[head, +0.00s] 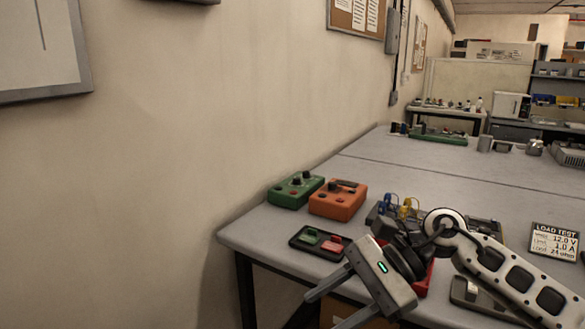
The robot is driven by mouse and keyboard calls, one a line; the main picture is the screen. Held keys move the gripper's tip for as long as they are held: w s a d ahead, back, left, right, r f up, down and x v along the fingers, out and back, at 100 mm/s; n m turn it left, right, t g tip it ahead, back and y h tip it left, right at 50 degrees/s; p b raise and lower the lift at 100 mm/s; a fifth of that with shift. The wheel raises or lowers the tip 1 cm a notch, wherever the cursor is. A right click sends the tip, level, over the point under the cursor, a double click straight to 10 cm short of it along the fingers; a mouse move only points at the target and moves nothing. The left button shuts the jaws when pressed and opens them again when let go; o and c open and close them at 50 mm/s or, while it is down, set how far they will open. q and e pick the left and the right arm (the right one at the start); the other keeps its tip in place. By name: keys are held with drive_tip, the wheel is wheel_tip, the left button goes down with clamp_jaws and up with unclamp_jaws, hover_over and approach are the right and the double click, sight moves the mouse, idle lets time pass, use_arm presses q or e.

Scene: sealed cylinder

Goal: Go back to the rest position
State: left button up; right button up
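My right gripper (325,311) is at the bottom middle of the head view, on an arm that comes in from the right. Its two fingers point down and left, and they stand apart with nothing seen between them. It shows in front of the near edge of the grey table (390,157); its exact height over the table cannot be told. The arm hides part of the things behind it. My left gripper is not in view.
A green box (294,190) and an orange box (338,203) with knobs stand at the table's left corner. A dark tray (318,252) holds a green and a red piece. A load test sign (554,242) stands at right.

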drive_tip(key=s+a+r+m+t+y, duration=0.1)
drive_tip(key=s+a+m+t+y, duration=0.1)
drive_tip(key=a+m+y, duration=0.6)
drive_tip(key=d+f+n+t+h, duration=0.65)
drive_tip(key=n+t, duration=0.25)
drive_tip(key=n, duration=0.8)
drive_tip(key=d+f+n+t+h, duration=0.55)
drive_tip(key=f+n+t, duration=0.25)
drive_tip(key=n, duration=0.8)
drive_tip(key=s+d+f+m+g+h, duration=0.2)
drive_tip(key=s+f+m+g, duration=0.1)
drive_tip(key=s+f+m, duration=0.2)
drive_tip(key=s+d+f+m+g+h, duration=0.2)
drive_tip(key=s+f+m, duration=0.4)
drive_tip(key=f, duration=0.3)
drive_tip(key=shift+s+d+f+g+h, duration=0.35)
drive_tip(key=shift+s+d+g+h, duration=0.1)
drive_tip(key=shift+d, duration=0.2)
